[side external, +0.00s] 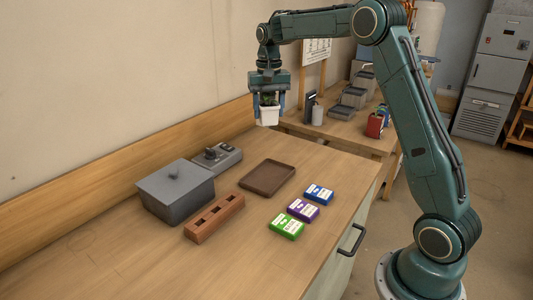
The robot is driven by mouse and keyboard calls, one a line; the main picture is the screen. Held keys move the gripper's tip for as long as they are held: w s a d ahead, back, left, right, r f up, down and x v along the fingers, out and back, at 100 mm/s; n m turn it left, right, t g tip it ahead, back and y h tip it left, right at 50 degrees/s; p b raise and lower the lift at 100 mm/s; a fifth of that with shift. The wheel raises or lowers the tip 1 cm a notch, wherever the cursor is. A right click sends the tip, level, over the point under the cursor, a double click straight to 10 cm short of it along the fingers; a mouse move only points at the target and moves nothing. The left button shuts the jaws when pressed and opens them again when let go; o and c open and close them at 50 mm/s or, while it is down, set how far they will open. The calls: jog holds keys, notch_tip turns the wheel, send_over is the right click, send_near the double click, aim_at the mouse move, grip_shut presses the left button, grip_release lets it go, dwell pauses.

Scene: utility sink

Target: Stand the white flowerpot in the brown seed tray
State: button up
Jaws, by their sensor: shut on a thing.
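The white flowerpot (268,117) is held in my gripper (268,103), high above the far end of the wooden counter. A dark plant or soil shows in the pot's top between the fingers. The pot looks upright. The brown seed tray (267,191) lies flat on the counter, lower in the picture than the pot and apart from it. Its inside looks empty. My gripper points down and its fingers are shut on the pot.
Left of the tray are a grey lidded box (176,192), a grey device with a knob (217,157) and a reddish brick with holes (214,218). Blue (319,194), purple (303,210) and green (286,227) packets lie to its right. The near counter is clear.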

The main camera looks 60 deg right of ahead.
notch_tip(320, 180, down, 20)
jog(key=shift+r, duration=0.2)
dwell(0.8)
jog(key=shift+f, duration=0.1)
jog(key=o, duration=1)
notch_tip(320, 180, up, 12)
dwell(0.4)
dwell(0.5)
